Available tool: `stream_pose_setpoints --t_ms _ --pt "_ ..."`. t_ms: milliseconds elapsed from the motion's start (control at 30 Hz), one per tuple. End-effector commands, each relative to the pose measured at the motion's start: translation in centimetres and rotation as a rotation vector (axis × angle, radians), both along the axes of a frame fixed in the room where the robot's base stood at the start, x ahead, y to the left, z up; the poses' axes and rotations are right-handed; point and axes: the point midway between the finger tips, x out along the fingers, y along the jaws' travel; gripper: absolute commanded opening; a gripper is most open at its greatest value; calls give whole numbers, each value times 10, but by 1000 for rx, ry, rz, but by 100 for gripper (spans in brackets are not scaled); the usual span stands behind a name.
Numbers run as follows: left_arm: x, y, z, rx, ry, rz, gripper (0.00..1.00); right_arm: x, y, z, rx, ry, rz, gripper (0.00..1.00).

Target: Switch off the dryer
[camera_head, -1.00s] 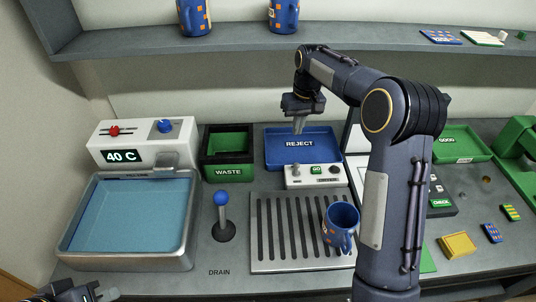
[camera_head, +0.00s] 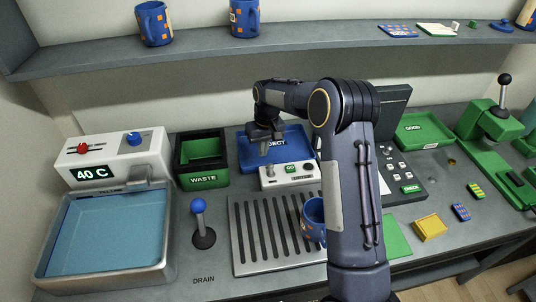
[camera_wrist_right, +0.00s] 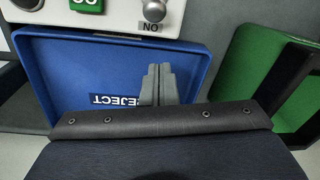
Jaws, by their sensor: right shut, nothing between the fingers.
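A small white control box (camera_head: 290,175) stands behind the slatted metal plate, with a silver toggle (camera_head: 269,170) at its left, a green GO button and a dark knob. In the right wrist view the toggle (camera_wrist_right: 154,11) has a label by it that reads as an upside-down ON. Its exact lean is hard to tell. My right gripper (camera_head: 264,151) is shut and empty, pointing down just behind the toggle, over the blue REJECT tray (camera_head: 297,139). In the wrist view its fingertips (camera_wrist_right: 159,70) are apart from the toggle. My left gripper is out of view.
A green WASTE bin (camera_head: 203,180) is left of the tray. A blue-knobbed DRAIN lever (camera_head: 199,207) stands in front of it. A blue mug (camera_head: 313,218) is on the slatted plate (camera_head: 250,263), partly behind my right arm. A water basin (camera_head: 160,270) is at left.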

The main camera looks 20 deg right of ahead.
Motion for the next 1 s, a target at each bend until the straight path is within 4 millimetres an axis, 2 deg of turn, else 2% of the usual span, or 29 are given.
stream_pose_setpoints --t_ms 67,133,400,833,1000 --pt "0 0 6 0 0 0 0 0 1 -15 0 4 0 0" --pt "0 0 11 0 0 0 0 -11 1 -6 0 -1 0 0" --pt "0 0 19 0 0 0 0 -35 0 -1 0 -1 0 0" --pt "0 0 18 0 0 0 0 -38 0 -2 -1 -3 0 0" --pt "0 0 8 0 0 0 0 -39 1 -3 -8 -33 1 0"
